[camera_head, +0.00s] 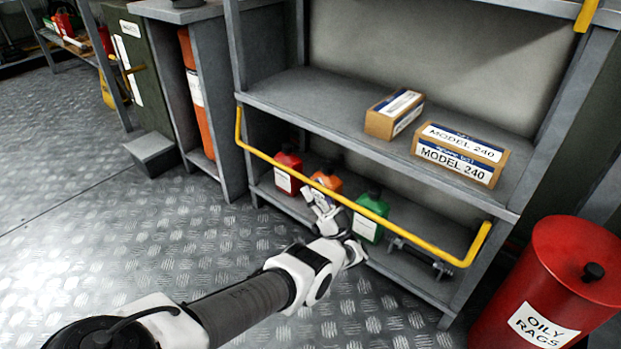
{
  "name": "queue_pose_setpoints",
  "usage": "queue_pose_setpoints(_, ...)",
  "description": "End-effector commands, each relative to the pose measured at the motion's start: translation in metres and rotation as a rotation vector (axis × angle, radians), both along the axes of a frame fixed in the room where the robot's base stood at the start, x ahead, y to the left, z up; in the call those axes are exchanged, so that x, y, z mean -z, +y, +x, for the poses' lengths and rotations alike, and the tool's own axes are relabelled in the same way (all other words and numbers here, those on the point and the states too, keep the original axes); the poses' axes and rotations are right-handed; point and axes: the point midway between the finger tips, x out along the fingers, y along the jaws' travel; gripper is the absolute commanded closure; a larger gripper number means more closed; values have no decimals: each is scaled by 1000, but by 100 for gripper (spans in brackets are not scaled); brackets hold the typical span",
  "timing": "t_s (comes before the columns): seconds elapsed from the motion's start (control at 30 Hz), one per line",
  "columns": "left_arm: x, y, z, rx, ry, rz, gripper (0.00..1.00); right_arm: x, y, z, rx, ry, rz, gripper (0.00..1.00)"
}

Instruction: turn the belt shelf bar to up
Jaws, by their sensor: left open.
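The yellow belt shelf bar (350,203) runs across the front of the grey shelf unit. Its bent ends meet the posts near the middle board, and its long part hangs lower, in front of the bottom compartment. My left gripper (338,218) is open, just in front of and below the middle of the bar. Its fingers are spread near the bar; I cannot tell whether they touch it. Nothing shows between them. My right gripper is not in view.
Behind the bar stand a red bottle (288,174), an orange bottle (327,180) and a green bottle (370,214). Two boxes, one small (394,113) and one larger (460,154), sit on the middle board. A red oily rags bin (560,285) stands right. Floor at left is clear.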

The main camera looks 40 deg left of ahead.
Motion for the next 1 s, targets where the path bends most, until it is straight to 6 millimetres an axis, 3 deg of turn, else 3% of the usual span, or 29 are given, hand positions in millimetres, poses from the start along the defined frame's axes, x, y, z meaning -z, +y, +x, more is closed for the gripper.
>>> queue_pose_setpoints(0.03,-11,7,1,-1,1,1,59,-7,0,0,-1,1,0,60)
queue_pose_setpoints(0.13,-18,16,3,1,1,0,59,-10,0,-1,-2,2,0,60)
queue_pose_setpoints(0.43,-19,20,3,3,1,0,59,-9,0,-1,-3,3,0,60)
queue_pose_setpoints(0.53,-19,20,3,3,1,0,94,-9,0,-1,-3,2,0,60)
queue_pose_setpoints(0.57,-19,20,3,3,1,0,100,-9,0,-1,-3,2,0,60)
queue_pose_setpoints(1.0,-20,29,7,1,34,2,100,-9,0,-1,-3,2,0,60)
